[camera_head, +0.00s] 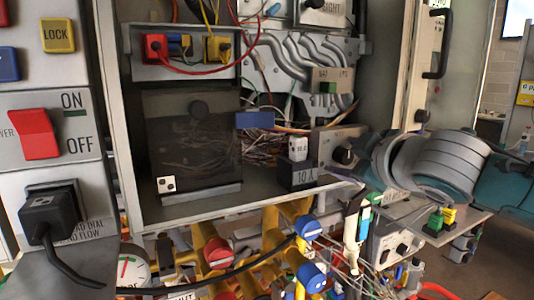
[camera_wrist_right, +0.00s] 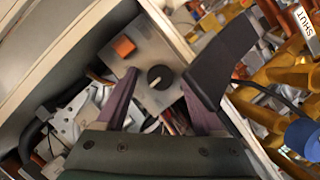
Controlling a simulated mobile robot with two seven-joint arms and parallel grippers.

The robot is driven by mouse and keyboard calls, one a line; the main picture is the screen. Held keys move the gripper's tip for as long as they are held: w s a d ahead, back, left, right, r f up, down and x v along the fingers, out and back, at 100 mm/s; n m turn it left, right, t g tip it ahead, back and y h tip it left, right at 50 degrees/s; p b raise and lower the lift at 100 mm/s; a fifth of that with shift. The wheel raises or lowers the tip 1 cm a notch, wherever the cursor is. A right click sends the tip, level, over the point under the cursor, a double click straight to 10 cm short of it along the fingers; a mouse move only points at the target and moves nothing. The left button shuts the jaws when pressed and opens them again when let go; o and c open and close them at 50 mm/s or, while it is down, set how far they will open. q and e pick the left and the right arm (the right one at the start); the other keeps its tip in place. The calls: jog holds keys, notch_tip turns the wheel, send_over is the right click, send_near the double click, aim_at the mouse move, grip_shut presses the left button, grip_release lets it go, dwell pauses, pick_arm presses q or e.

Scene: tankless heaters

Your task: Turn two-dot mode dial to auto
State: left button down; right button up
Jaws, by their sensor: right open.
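A small grey box (camera_head: 325,146) carries a black round dial (camera_head: 345,155) at the right of the open cabinet. In the right wrist view this dial (camera_wrist_right: 160,77) has a light pointer line and sits beside an orange button (camera_wrist_right: 124,46). Its lettering is too small to read. A white tag with black dots (camera_head: 165,184) sits at the lower left of the dark panel in the cabinet. My right gripper (camera_head: 368,150) is open close to the dial; in the wrist view its fingers frame the dial, and contact cannot be told. My left gripper is not in view.
A black block marked 10 A (camera_head: 297,175) stands just left of the dial box. Yellow pipes with blue valve caps (camera_head: 310,228) and loose wires lie below. The cabinet's front ledge (camera_head: 230,208) runs underneath. A red switch (camera_head: 35,134) is at far left.

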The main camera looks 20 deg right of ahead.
jog(key=b+v, duration=0.1)
jog(key=v, duration=0.9)
dwell(0.3)
jog(key=s+a+f+m+g+y, duration=0.25)
jog(key=s+a+f+g, duration=0.35)
jog(key=s+f, duration=0.45)
jog(key=s+a+f+m+g+y, duration=0.1)
jog(key=s+a+f+m+g, duration=0.2)
jog(key=s+a+f+g, duration=0.75)
jog(key=s+d+r+t+p, duration=0.1)
jog(key=d+r+t+p, duration=0.1)
jog(key=r+p, duration=1.2)
jog(key=s+d+r+t+p, duration=0.1)
jog(key=d+r+t+p, duration=0.2)
jog(key=r+p, duration=1.2)
notch_tip(320, 180, up, 3)
jog(key=shift+s+r+t, duration=0.1)
jog(key=shift+s+t, duration=0.2)
jog(key=shift+t, duration=0.05)
jog(key=shift+n, duration=0.25)
